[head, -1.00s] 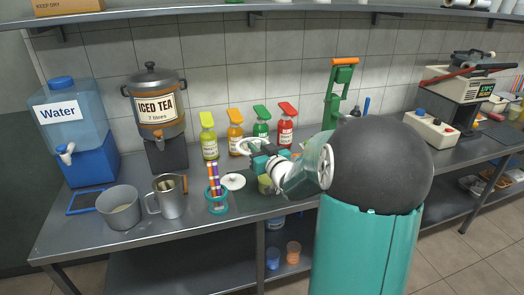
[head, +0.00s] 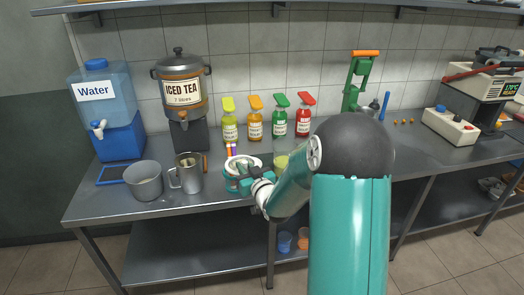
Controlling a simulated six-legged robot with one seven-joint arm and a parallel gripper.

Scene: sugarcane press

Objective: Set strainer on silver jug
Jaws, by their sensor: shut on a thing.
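The silver jug (head: 188,177), a metal mug-like vessel with a handle on its left, stands on the counter left of my gripper. Something stick-like shows at its rim. My gripper (head: 241,170) is shut on the strainer (head: 243,163), a round piece with a pale rim. It is held above the counter, to the right of the jug and apart from it. The fingertips are small and partly hidden by the strainer and wrist.
A grey metal pot (head: 144,183) stands left of the jug. The iced tea urn (head: 182,95) and water dispenser (head: 107,105) stand behind. Coloured bottles (head: 255,122) line the wall. A straw holder sits behind the strainer, mostly hidden.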

